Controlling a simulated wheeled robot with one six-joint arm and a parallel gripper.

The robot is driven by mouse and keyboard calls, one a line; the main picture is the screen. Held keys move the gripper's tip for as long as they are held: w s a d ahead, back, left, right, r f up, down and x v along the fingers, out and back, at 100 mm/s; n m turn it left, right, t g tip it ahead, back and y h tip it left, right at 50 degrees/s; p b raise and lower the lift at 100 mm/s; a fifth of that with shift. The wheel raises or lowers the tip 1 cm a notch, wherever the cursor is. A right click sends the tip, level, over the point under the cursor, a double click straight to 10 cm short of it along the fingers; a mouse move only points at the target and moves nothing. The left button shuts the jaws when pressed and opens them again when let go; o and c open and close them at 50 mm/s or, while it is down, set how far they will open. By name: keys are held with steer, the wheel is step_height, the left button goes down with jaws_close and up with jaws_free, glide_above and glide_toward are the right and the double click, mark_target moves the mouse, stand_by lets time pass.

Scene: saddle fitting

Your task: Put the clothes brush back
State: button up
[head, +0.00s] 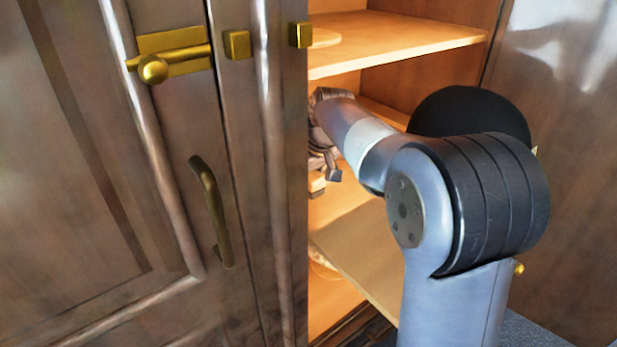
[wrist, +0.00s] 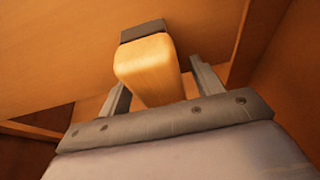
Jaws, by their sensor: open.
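The clothes brush (wrist: 150,70), a light wooden block with a dark grey band at its far end, shows in the middle of the wrist view. My gripper (wrist: 160,80) is open, with one finger on each side of the brush's near part. I cannot tell whether either finger touches it. In the head view my gripper (head: 325,172) is inside the open cupboard, partly hidden by the door edge. A small wooden piece below it there may be the brush, but most is hidden.
The cupboard has an upper shelf (head: 400,42) and a lower board (head: 350,250). The left door (head: 225,120), with brass latch (head: 170,60) and handle (head: 212,210), covers the cupboard's left side. Another door panel (head: 560,150) stands at the right, beside my arm.

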steer(key=shift+r, duration=0.3)
steer(key=shift+s+d+r+p, duration=0.15)
steer(key=shift+r+p, duration=0.3)
steer(key=shift+r, duration=0.1)
steer(key=s+d, duration=0.2)
steer(key=s, duration=0.1)
steer(key=s+d, duration=0.2)
steer(key=s, duration=0.1)
steer(key=s+d, duration=0.2)
steer(key=s, duration=0.2)
steer(key=shift+d+f, duration=0.15)
steer(key=shift+d, duration=0.2)
steer(key=w+a, duration=0.2)
steer(key=w, duration=0.1)
steer(key=w+a, duration=0.2)
steer(key=w, duration=0.1)
steer(key=w+a, duration=0.2)
steer(key=w, duration=0.2)
steer(key=shift+a, duration=0.35)
steer(key=shift+b+x, duration=0.6)
steer(key=shift+x, duration=0.25)
steer(key=shift+r+p, duration=0.45)
steer(key=shift+r, duration=0.2)
steer(key=shift+s+r, duration=0.15)
steer(key=shift+r, duration=0.15)
steer(key=shift+s+d, duration=0.3)
steer(key=shift+s, duration=0.05)
